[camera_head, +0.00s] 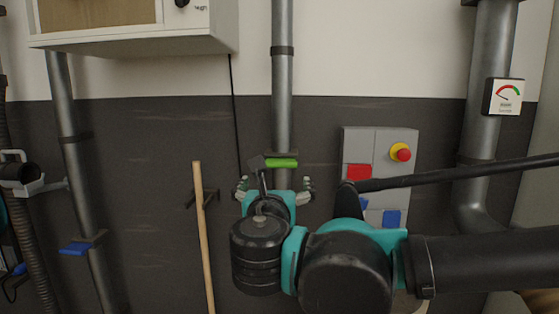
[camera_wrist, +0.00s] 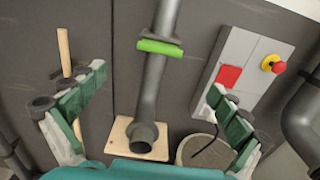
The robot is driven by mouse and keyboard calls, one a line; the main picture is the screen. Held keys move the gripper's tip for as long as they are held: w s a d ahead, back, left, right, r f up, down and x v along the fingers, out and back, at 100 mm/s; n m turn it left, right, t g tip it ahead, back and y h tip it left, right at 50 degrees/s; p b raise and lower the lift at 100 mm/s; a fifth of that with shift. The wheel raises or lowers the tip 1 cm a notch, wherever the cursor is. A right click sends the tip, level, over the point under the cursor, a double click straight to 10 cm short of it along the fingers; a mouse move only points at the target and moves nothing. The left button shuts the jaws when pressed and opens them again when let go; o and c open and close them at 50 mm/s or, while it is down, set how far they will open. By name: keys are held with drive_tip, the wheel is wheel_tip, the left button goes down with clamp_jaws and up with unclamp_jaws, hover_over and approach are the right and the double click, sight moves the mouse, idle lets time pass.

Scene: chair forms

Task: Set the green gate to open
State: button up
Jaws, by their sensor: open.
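The green gate (camera_head: 282,162) is a short green bar on a dark collar across the middle grey pipe. It also shows in the wrist view (camera_wrist: 159,47), lying across the pipe near the top centre. My gripper (camera_head: 275,186) is open and empty, with its fingers spread to either side of the pipe, just below the green gate in the head view. In the wrist view my gripper (camera_wrist: 157,80) has one finger left and one right of the pipe, and neither touches the gate. My wrist hides the lower pipe in the head view.
A control box (camera_head: 380,150) with red and blue buttons hangs right of the pipe. A blue gate (camera_head: 75,248) sits on the left pipe. A wooden stick (camera_head: 204,240) leans at the wall. A white cabinet (camera_head: 215,30) hangs upper left.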

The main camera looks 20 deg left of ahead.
sight(280, 164)
drive_tip(key=x, duration=1.7)
drive_tip(key=shift+w+d, duration=0.1)
drive_tip(key=shift+w, duration=0.05)
drive_tip(key=c, duration=1.4)
drive_tip(key=shift+v, duration=2.65)
drive_tip(key=shift+f, duration=0.1)
drive_tip(key=o, duration=1.3)
drive_tip(key=shift+o, duration=0.5)
drive_tip(key=shift+s, duration=0.2)
